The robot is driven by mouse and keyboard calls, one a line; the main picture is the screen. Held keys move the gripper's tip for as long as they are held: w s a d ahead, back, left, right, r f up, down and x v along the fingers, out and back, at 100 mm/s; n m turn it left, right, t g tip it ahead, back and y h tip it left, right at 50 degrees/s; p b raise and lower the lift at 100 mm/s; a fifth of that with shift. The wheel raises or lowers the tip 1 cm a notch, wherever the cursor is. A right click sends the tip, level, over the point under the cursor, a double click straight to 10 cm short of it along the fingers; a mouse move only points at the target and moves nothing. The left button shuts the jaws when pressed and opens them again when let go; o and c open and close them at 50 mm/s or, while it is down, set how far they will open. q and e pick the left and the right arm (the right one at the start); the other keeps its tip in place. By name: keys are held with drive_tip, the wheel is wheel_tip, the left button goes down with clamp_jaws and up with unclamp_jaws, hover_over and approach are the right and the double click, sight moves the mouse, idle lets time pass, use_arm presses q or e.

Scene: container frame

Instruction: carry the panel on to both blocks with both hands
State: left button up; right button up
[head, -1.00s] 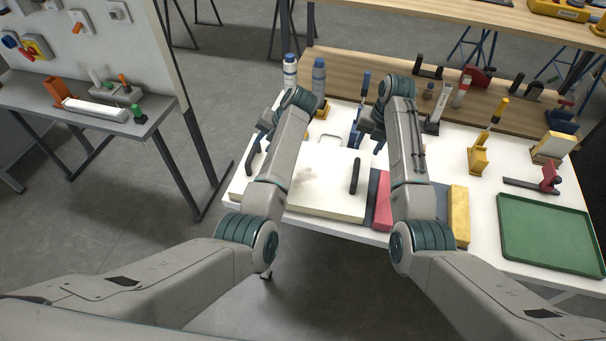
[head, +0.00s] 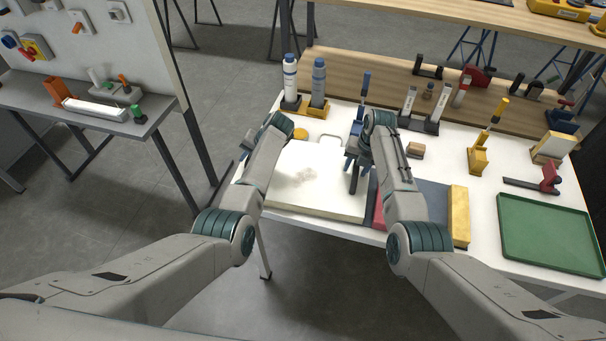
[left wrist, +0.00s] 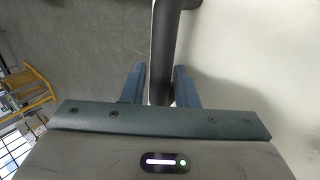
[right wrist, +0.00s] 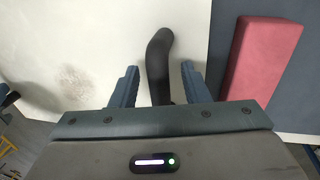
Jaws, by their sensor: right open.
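The white panel (head: 315,180) lies flat at the left of the white table, with a black handle at each side. In the left wrist view, my left gripper (left wrist: 158,82) is open, its fingers on either side of the left handle (left wrist: 163,40). In the right wrist view, my right gripper (right wrist: 160,82) is open with the right handle (right wrist: 159,60) between its fingers. The red block (head: 379,216) is beside the panel's right edge, partly hidden by my right arm. The yellow block (head: 459,215) stands further right, at the far side of a dark grey mat (head: 432,198).
A green tray (head: 550,235) is at the table's right. Two bottles (head: 318,82), a blue-handled tool (head: 363,95), a small brown block (head: 415,150) and a yellow clamp (head: 480,150) stand behind. A grey side table (head: 90,105) is at left, across a floor gap.

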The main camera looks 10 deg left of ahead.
use_arm(q)
clamp_jaws()
use_arm(e)
drive_tip(key=c, duration=0.6)
clamp_jaws()
idle(0.5)
use_arm(q)
drive_tip(key=shift+w+r, duration=0.15)
drive_tip(key=shift+r, duration=0.05)
use_arm(e)
drive_tip(key=shift+w+r, duration=0.2)
